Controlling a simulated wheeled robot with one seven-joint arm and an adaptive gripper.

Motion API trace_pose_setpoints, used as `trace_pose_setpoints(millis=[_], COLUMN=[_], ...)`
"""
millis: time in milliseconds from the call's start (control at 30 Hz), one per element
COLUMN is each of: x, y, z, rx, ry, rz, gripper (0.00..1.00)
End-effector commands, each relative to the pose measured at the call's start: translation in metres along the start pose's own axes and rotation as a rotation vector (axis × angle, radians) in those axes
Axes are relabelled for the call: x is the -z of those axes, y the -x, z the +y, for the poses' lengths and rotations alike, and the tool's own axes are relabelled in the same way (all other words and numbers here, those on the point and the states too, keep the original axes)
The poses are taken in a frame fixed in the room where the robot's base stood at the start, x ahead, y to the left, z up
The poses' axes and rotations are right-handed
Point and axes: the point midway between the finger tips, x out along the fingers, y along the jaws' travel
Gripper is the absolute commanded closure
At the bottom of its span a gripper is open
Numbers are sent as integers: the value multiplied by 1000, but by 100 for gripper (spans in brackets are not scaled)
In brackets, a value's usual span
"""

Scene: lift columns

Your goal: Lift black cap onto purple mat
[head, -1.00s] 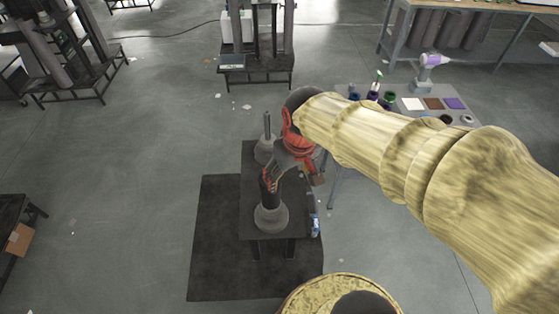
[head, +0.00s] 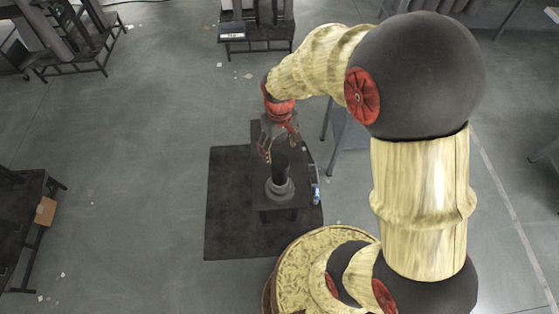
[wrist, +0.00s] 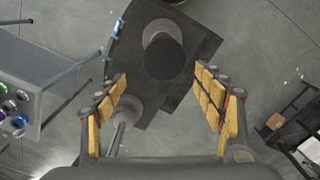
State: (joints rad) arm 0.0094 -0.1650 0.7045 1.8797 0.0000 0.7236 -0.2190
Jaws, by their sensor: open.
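A dark cylinder, which looks like the black cap (head: 280,168), stands upright on a grey column base (head: 280,190) on a small dark table. In the wrist view the black cap (wrist: 166,60) shows as a dark round top, ahead of the fingers and apart from them. My gripper (head: 275,143) is just above and behind it in the head view. In the wrist view my gripper (wrist: 164,95) is open, with nothing between its yellow-padded fingers. The purple mat is not visible in either current view; my arm covers much of the right side.
A second column with a thin rod (wrist: 118,118) stands close to the left finger. A blue-and-white item (head: 315,193) is at the dark table's right edge. A grey table (wrist: 35,75) with several coloured round items is at left in the wrist view.

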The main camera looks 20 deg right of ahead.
Motion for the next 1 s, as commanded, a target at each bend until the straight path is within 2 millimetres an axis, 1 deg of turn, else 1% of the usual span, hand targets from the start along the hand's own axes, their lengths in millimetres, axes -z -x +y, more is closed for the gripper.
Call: trace_pose_setpoints(millis=[233, 300, 400, 667, 1000], x=[-2, -2, -1, -1, -1], y=[-31, -40, -48, -51, -51], z=[-8, -8, -8, -7, -7], rx=[1, 0, 0, 0, 0], ry=[2, 1, 0, 0, 0], rz=[-3, -2, 1, 2, 1], gripper=[31, 31, 31, 31, 49])
